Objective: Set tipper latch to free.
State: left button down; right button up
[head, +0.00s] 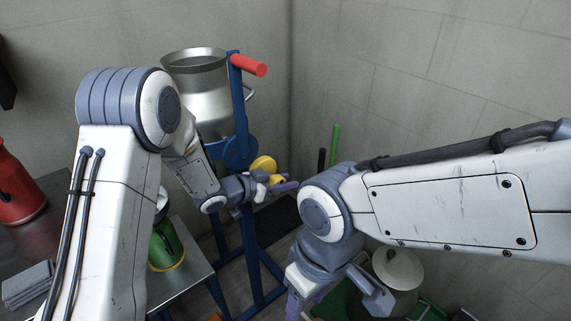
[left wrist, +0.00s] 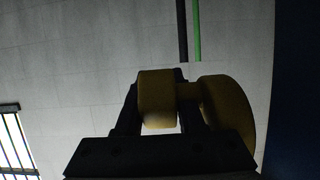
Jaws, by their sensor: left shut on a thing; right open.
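The tipper is a blue frame stand (head: 239,110) holding a steel can (head: 203,92), with a red handle (head: 248,65) at its top. The yellow tipper latch (head: 263,164) sits on the side of the frame, below the can. My left gripper (head: 276,181) is shut on the latch's knob. In the left wrist view, the yellow knob (left wrist: 157,98) lies between the dark fingers, joined to a yellow disc (left wrist: 230,105) on its right. I cannot read the latch's setting. My right gripper (head: 300,304) is low in the head view, open and partly cut off, away from the tipper.
A metal table (head: 190,268) at the left carries a green container (head: 166,246). A red container (head: 18,185) and folded grey cloths (head: 27,284) lie further left. A lidded pot (head: 398,268) stands at the lower right. Green and black poles (head: 334,145) lean by the wall.

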aim_at(271, 182)
pick_arm(q)
jog(key=g+y+p, duration=0.1)
jog(key=p, duration=0.2)
jog(key=shift+r+p, duration=0.1)
jog(key=shift+p, duration=0.25)
jog(key=shift+s+a+f+g+y+p, duration=0.1)
jog(key=shift+f+g+y+p, duration=0.25)
jog(key=shift+y+p, duration=0.4)
pick_arm(e)
notch_tip(271, 182, up, 7)
pick_arm(q)
jog(key=shift+f, duration=0.1)
jog(key=c, duration=0.5)
grip_release()
jog(key=shift+a, duration=0.1)
jog(key=p+v, duration=0.1)
jog(key=v, duration=0.9)
jog(key=shift+s+a, duration=0.15)
pick_arm(e)
jog(key=shift+r, duration=0.35)
